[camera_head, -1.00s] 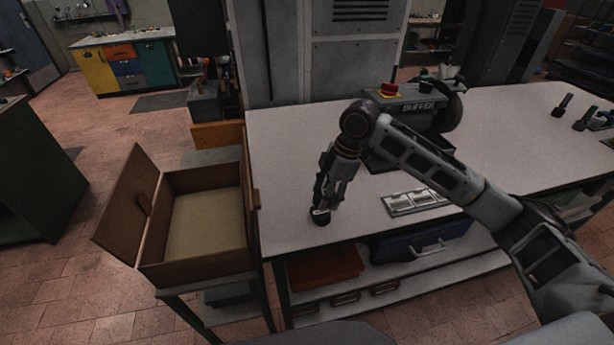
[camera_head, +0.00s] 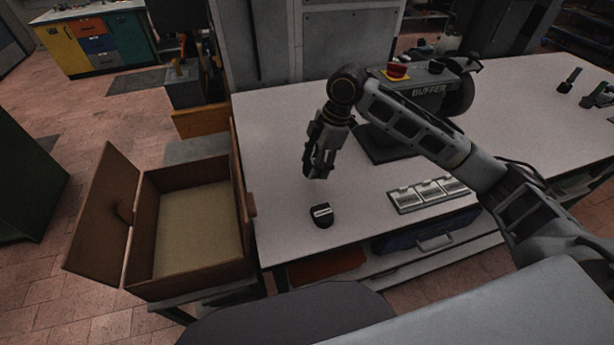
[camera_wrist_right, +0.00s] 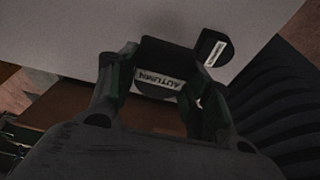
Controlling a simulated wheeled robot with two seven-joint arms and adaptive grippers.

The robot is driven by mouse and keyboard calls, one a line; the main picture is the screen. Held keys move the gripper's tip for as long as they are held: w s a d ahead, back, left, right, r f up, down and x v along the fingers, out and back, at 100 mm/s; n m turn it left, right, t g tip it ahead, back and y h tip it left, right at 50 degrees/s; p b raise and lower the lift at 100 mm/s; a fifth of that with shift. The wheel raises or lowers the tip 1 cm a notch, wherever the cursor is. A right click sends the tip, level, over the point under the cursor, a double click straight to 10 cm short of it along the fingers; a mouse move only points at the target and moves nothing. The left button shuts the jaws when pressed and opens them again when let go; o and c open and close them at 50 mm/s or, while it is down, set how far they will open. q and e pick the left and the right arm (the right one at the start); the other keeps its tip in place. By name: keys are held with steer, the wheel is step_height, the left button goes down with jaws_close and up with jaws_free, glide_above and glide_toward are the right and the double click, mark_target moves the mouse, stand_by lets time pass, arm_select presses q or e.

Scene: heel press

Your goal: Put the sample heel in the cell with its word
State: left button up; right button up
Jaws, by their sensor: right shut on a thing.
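My right gripper (camera_head: 318,172) is raised above the near left part of the table and is shut on a black heel. In the right wrist view this held heel (camera_wrist_right: 168,55) sits between the fingers, with a pale label that appears to read AUTUMN, upside down. A second black heel (camera_head: 321,215) with a white label lies on the table below the gripper, near the front edge; it also shows in the wrist view (camera_wrist_right: 212,46), its word too small to read. The metal tray (camera_head: 428,194) with three cells lies to the right; its words are unreadable. My left gripper is out of view.
An open wooden box (camera_head: 196,292) with a pale floor stands left of the table (camera_head: 275,150). A buffer machine (camera_head: 428,92) with a red button stands behind my right arm. Dark tools (camera_head: 569,80) lie at the far right. Tabletop between heel and tray is clear.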

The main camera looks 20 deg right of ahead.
glide_above(312, 194)
steer(key=shift+s+d+f, duration=0.1)
steer(key=shift+d+f, duration=0.15)
steer(key=shift+f, duration=1)
steer(key=shift+d+f, duration=0.2)
steer(key=shift+f, duration=1)
steer(key=shift+f+p, duration=0.4)
steer(key=shift+f, duration=2.1)
steer(key=o, duration=1)
steer(key=shift+f, duration=0.1)
steer(key=shift+o, duration=0.2)
steer(key=b+v, duration=0.1)
steer(key=v, duration=1.1)
